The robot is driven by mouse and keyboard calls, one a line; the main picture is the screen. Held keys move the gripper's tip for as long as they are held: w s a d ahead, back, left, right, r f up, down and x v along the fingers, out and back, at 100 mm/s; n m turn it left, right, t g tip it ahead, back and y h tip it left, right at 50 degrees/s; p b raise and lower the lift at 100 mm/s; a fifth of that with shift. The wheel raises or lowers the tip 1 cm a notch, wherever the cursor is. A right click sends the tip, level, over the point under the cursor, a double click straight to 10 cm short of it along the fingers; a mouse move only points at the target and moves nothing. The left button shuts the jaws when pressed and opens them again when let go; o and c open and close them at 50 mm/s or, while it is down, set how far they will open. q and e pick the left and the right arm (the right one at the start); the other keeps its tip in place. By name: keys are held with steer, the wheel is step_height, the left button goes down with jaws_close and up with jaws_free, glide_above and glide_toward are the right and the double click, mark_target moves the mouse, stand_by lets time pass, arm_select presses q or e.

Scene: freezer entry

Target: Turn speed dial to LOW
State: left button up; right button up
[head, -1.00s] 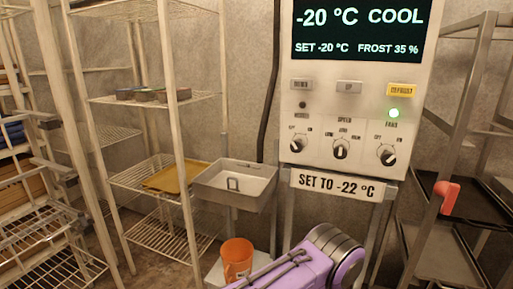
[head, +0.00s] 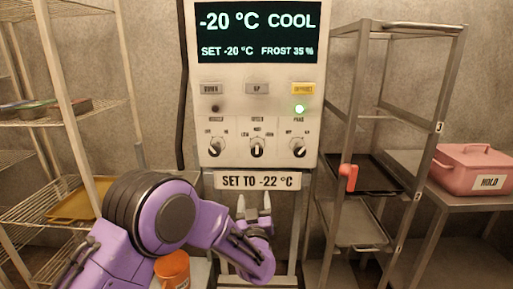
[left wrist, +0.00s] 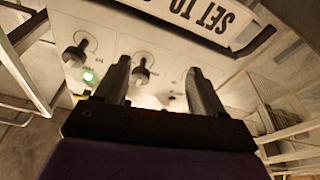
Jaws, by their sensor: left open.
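The speed dial (head: 257,148) is the middle one of three black knobs on the white control panel (head: 308,165). Its light pointer mark looks roughly upright, toward the middle label, with LOW to its upper left. My left gripper (head: 254,198) is open and empty, below the panel and the SET TO -22 °C sign, fingers pointing up. In the left wrist view, the speed dial (left wrist: 141,73) shows between the open fingers (left wrist: 157,75), beyond the tips and apart from them. My right gripper is not in view.
The mode dial (head: 215,147) and fans dial (head: 299,147) flank the speed dial. Buttons and a lit green lamp (head: 299,108) sit above. A rack with a red handle (head: 348,176) stands right, a pink HOLD box (head: 474,168) farther right. An orange bucket (head: 172,268) stands low left.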

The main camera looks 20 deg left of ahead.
arm_select(q)
steer(key=n+t+y, duration=0.1)
steer(key=y, duration=0.1)
glide_toward(257, 153)
steer(key=w, duration=0.1)
steer(key=shift+t+h, duration=0.3)
steer(key=shift+h, duration=0.1)
steer(key=p+x, duration=0.1)
steer(key=x, duration=0.2)
steer(key=p+x, duration=0.1)
steer(key=x, duration=0.2)
steer(key=p+x, duration=0.1)
steer(key=x, duration=0.3)
steer(key=shift+a, duration=0.35)
steer(key=shift+s, duration=0.1)
steer(key=c, duration=1)
